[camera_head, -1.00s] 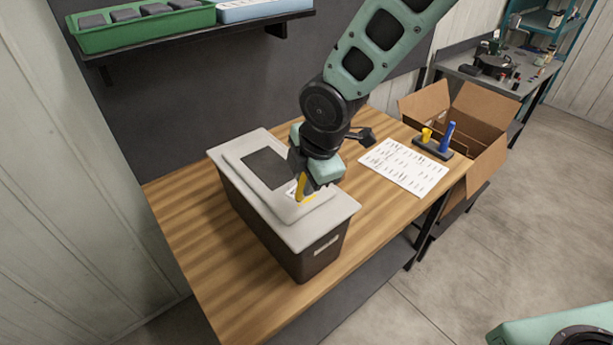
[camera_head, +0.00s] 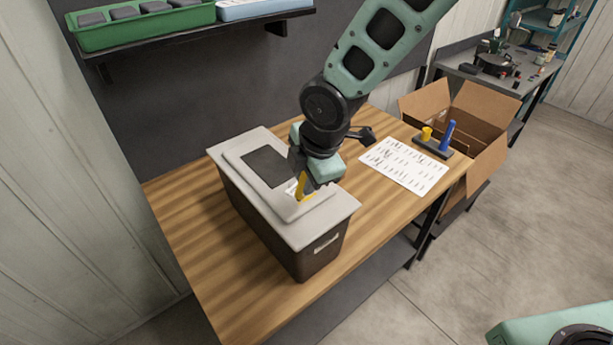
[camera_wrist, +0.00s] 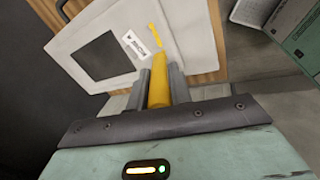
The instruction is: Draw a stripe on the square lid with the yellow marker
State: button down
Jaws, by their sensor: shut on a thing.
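A light grey square lid (camera_head: 290,233) tops a dark box (camera_head: 315,258) on the wooden table. A dark panel (camera_head: 265,167) lies on it, and it also fills much of the wrist view (camera_wrist: 195,35). My gripper (camera_head: 308,180) is over the lid's right part, shut on the yellow marker (camera_wrist: 159,82). The marker also shows in the head view (camera_head: 302,186), pointing down with its tip at or very near the lid; contact is hard to tell. A short yellow stripe (camera_wrist: 154,35) shows on the lid just past the tip, beside a white label (camera_wrist: 136,46).
A dark holder (camera_head: 433,149) with a yellow cap (camera_head: 427,132) and a blue marker (camera_head: 447,136) stands right of a printed sheet (camera_head: 404,165). An open cardboard box (camera_head: 485,115) is beyond. A shelf (camera_head: 190,35) with trays hangs behind. The table's front left is clear.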

jog(key=shift+f, duration=0.3)
jog(key=shift+w+d+r, duration=0.1)
jog(key=shift+w+d, duration=0.1)
jog(key=shift+d, duration=0.1)
jog(key=shift+w+d+p, duration=0.3)
jog(key=shift+w+d, duration=0.05)
jog(key=shift+d, duration=0.2)
jog(key=shift+w+d+p, duration=0.25)
jog(key=shift+w+d, duration=0.1)
jog(key=shift+d, duration=0.2)
dwell(2.0)
jog(key=shift+w+d+p, duration=0.4)
jog(key=shift+d, duration=0.1)
dwell(0.6)
notch_tip(320, 180, up, 6)
jog(key=p, duration=0.5)
dwell(0.4)
